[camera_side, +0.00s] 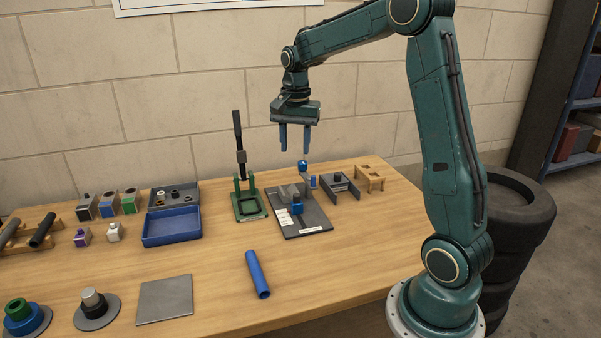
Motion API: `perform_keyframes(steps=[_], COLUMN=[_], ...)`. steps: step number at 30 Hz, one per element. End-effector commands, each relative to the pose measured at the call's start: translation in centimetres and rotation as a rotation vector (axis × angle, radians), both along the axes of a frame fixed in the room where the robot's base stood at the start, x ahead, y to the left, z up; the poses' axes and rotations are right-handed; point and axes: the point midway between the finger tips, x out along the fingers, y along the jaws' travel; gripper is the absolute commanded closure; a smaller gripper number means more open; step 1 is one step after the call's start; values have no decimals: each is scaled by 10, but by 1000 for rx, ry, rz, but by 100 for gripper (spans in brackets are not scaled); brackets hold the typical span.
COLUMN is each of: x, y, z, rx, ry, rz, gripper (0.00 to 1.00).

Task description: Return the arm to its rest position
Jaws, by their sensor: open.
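My gripper (295,139) hangs from the green arm with its two blue fingers pointing down. The fingers are apart and nothing is between them. It is in the air above the back right part of the wooden table, over the dark fixture plate (318,222) and clear of it. The fixture carries grey blocks, blue knobs and a small upright post with a blue ball top (303,166). The ball top is just below the right finger in the picture, and a gap shows between them.
A green stand (250,204) with a tall black lever rises left of the fixture. A blue tube (257,274) lies at the table's front. A dark bracket (340,187) and wooden cradle (369,178) stand right. A blue tray (172,227) is left. The front table middle is mostly free.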

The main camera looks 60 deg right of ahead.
Motion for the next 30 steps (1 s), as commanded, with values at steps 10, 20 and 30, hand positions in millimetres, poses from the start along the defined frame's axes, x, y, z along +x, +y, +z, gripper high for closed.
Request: perform_keyframes(steps=[10,20,30], x=[-36,-87,-147], y=[64,122,167], z=[44,68,72], rx=[-57,-126,-210], ry=[-91,-183,-279], rz=[291,601,916], gripper=[59,59,59])
